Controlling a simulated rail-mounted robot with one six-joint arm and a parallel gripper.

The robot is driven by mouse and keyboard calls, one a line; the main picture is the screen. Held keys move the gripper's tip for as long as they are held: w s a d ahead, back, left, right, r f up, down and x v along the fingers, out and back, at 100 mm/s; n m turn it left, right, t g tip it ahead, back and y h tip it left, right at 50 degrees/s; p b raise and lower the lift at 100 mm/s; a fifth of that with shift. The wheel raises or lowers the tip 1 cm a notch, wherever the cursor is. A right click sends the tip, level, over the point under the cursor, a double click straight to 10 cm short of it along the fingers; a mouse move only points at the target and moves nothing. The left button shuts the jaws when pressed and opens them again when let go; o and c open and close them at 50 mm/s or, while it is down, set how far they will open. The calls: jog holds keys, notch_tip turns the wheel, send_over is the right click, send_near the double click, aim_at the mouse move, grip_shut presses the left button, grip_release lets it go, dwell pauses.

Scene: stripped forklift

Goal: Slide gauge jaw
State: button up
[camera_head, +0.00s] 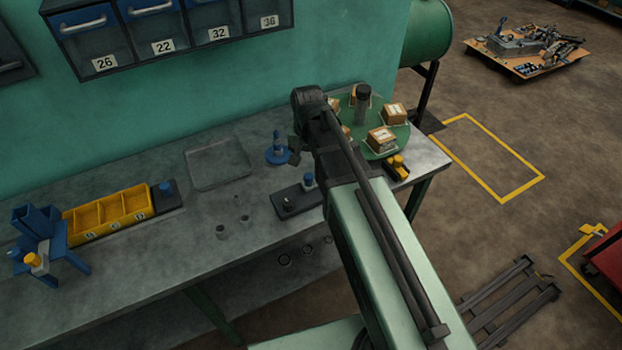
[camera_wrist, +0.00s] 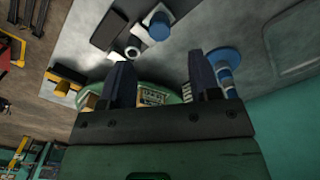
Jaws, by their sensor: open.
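A dark flat block (camera_head: 290,201), possibly the gauge, lies on the bench with a small pale cylinder with a blue part (camera_head: 308,182) standing on it. In the wrist view a dark plate (camera_wrist: 109,31) shows at the top, with a pale ring-like part (camera_wrist: 132,51) and a blue cylinder (camera_wrist: 158,26) near it. I cannot tell which part is the jaw. My gripper (camera_wrist: 163,80) is open, with its two dark fingers apart and nothing held between them. In the head view my gripper (camera_head: 294,150) is above the bench, behind the block and partly hidden by my arm.
A blue stand (camera_head: 278,153) is close to my gripper. A green turntable (camera_head: 372,148) with boxes and a dark-capped jar is partly behind my arm. A yellow bin (camera_head: 105,213), blue fixture (camera_head: 42,240) and grey tray (camera_head: 217,163) are to the left.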

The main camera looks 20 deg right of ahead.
aim_at(309, 176)
notch_tip(309, 176, down, 8)
jog(key=b, duration=0.6)
jog(key=shift+r, duration=0.15)
